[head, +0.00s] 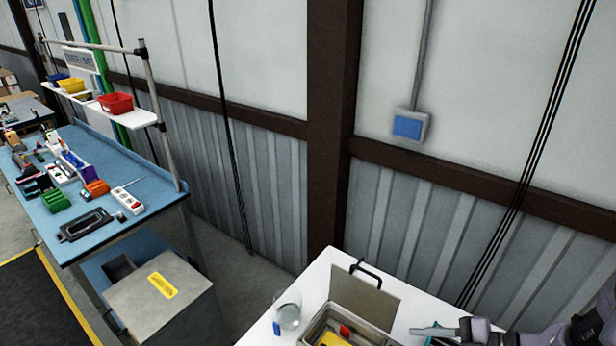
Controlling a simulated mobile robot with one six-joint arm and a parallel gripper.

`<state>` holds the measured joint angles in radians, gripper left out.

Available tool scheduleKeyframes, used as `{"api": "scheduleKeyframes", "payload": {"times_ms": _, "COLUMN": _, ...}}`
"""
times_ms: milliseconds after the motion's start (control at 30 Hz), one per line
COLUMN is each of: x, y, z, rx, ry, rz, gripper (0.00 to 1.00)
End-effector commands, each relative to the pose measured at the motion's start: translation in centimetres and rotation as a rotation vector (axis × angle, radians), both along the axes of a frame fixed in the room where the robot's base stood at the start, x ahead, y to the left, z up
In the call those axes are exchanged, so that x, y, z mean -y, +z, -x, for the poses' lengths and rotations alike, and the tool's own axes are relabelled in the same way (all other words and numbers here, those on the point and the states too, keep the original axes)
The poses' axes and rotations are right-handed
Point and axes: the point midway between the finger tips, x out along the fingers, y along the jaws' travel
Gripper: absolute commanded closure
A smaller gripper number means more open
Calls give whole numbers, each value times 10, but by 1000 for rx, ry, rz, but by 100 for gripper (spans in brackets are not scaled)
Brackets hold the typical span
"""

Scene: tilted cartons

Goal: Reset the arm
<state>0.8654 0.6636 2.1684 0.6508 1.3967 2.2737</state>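My arm (593,322) comes in at the bottom right corner, dark grey and partly cut off by the frame edge. My gripper (438,333) points left over the right part of a white table (315,281). Something small and teal shows at its tip. The fingers are small and partly cut off, so I cannot tell whether they are open or shut, or whether they hold the teal thing.
On the white table stand an open grey box (312,330) with its lid (365,298) up, red and yellow things inside, a clear round container (288,309) and a small blue item (277,328). A cluttered blue workbench (150,200) stands left. A wall with a brown post (330,130) is behind.

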Motion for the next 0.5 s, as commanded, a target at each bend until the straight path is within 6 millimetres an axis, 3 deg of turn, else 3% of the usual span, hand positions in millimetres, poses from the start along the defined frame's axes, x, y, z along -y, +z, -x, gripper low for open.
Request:
{"api": "scheduleKeyframes", "payload": {"times_ms": 33, "x": -8, "y": -10, "z": 0, "rx": 64, "ry": 80, "rz": 64, "gripper": 68}}
{"api": "scheduleKeyframes", "payload": {"times_ms": 267, "x": -53, "y": -28, "z": 16, "rx": 514, "ry": 656, "rz": 444, "gripper": 68}}
{"api": "scheduleKeyframes", "payload": {"times_ms": 367, "x": -78, "y": -46, "z": 31, "rx": 823, "ry": 1058, "rz": 655, "gripper": 68}}
{"api": "scheduleKeyframes", "payload": {"times_ms": 500, "x": -110, "y": -80, "z": 62, "rx": 1360, "ry": 1787, "rz": 942, "gripper": 68}}
